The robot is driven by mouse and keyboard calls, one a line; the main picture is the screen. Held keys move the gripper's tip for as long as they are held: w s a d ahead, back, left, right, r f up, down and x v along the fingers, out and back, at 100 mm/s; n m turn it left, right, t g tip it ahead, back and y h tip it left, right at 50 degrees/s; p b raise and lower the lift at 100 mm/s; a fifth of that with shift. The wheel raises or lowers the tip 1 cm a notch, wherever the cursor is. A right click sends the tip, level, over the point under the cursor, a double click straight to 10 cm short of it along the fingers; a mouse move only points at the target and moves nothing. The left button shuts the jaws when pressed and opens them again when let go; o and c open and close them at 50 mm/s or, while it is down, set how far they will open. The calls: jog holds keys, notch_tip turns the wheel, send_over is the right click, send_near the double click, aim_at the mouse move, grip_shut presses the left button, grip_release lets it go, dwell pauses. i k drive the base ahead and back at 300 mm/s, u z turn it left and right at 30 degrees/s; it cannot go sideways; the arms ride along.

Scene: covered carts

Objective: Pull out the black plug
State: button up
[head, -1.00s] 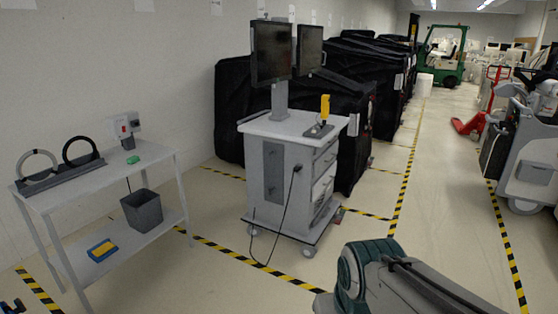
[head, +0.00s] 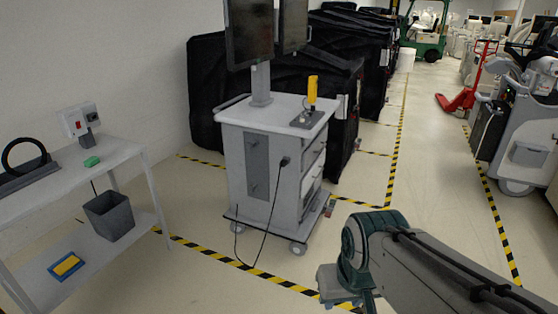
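The black plug (head: 284,162) sits on the side face of the white cart (head: 232,165), near its right front corner. A black cable (head: 268,222) hangs from it to the floor and loops back toward the cart's lower left. My arm shows at the lower right, in front of and apart from the cart.
A white table (head: 115,155) at the left holds a socket box (head: 78,121), a green block (head: 91,161) and, on its lower shelf, a grey bin (head: 109,214). Covered carts (head: 208,90) stand behind. Taped floor is open in front of the cart.

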aim_at(282, 163)
jog(key=z, duration=0.3)
jog(key=i, duration=0.7)
jog(key=z, duration=0.35)
jog(key=i, duration=1.6)
jog(key=u, duration=0.7)
jog(key=i, duration=0.5)
jog(key=u, duration=0.2)
